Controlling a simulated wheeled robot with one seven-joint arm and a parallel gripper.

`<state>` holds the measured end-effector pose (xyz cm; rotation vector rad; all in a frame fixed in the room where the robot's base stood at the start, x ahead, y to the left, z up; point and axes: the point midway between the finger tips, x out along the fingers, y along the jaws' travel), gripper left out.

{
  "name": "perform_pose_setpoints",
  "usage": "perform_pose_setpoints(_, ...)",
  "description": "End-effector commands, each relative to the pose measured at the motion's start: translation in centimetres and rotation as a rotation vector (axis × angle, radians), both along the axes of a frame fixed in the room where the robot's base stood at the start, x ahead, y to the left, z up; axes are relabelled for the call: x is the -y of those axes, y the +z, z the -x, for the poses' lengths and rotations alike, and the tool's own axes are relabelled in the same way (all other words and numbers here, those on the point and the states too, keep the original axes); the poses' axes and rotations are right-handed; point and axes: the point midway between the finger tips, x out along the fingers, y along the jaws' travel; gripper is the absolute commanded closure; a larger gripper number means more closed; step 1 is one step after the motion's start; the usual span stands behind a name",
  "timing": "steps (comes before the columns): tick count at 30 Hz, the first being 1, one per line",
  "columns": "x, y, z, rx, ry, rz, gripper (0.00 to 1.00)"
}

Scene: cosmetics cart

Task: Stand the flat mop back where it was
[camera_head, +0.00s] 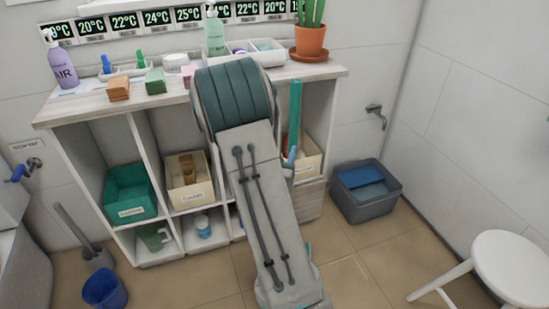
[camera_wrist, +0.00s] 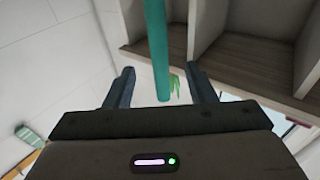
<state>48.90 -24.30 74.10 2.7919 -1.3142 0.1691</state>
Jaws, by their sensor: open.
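The flat mop shows as a teal pole (camera_head: 295,112) standing about upright in front of the right end of the shelf unit. Its lower part and any mop head are hidden behind my arm or out of view. In the wrist view the teal pole (camera_wrist: 157,50) comes down from the top edge, and its visible end lies between my two dark fingers. My gripper (camera_wrist: 160,88) is open, with a gap on both sides of the pole. In the head view only a blue-grey finger (camera_head: 291,157) shows, beside the pole's lower visible part.
The shelf unit (camera_head: 75,112) holds bottles, boxes and a potted cactus (camera_head: 310,42) on top, with bins below. A grey tub (camera_head: 366,203) stands on the floor to its right. A white stool (camera_head: 512,265) is at the lower right, a blue bucket (camera_head: 105,290) at the lower left.

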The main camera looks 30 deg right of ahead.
Motion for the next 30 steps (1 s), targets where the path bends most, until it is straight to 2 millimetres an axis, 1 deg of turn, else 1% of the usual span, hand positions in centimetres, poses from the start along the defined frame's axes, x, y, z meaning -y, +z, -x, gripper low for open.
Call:
perform_pose_setpoints(5, -1.7, -0.5, -1.3, -0.056, 0.072, -0.138, 0.50)
perform_pose_setpoints(7, -3.0, -0.9, -2.1, -0.105, 0.126, -0.227, 0.50)
perform_pose_setpoints(11, -6.5, -1.6, -3.1, -0.223, 0.244, -0.383, 0.50)
perform_pose_setpoints(12, -7.8, -1.7, -3.2, -0.263, 0.280, -0.425, 0.50)
perform_pose_setpoints(14, -9.6, -1.8, -3.1, -0.328, 0.336, -0.481, 0.50)
perform_pose_setpoints(17, -12.8, -1.8, -2.3, -0.444, 0.426, -0.560, 0.50)
perform_pose_setpoints(18, -14.1, -1.8, -1.8, -0.495, 0.462, -0.587, 0.50)
perform_pose_setpoints(20, -15.9, -1.7, -0.8, -0.573, 0.510, -0.621, 0.50)
perform_pose_setpoints(21, -17.0, -1.6, 0.0, -0.627, 0.541, -0.640, 0.50)
perform_pose_setpoints(23, -18.7, -1.3, 1.4, -0.710, 0.587, -0.663, 0.50)
perform_pose_setpoints(24, -19.6, -1.2, 2.5, -0.768, 0.612, -0.675, 0.50)
perform_pose_setpoints(26, -21.0, -0.9, 4.2, -0.858, 0.647, -0.689, 0.50)
perform_pose_setpoints(27, -21.7, -0.7, 5.5, -0.919, 0.668, -0.693, 0.50)
perform_pose_setpoints(29, -22.7, -0.3, 7.7, -1.010, 0.692, -0.698, 0.50)
perform_pose_setpoints(30, -23.2, 0.0, 9.1, -1.072, 0.704, -0.699, 0.50)
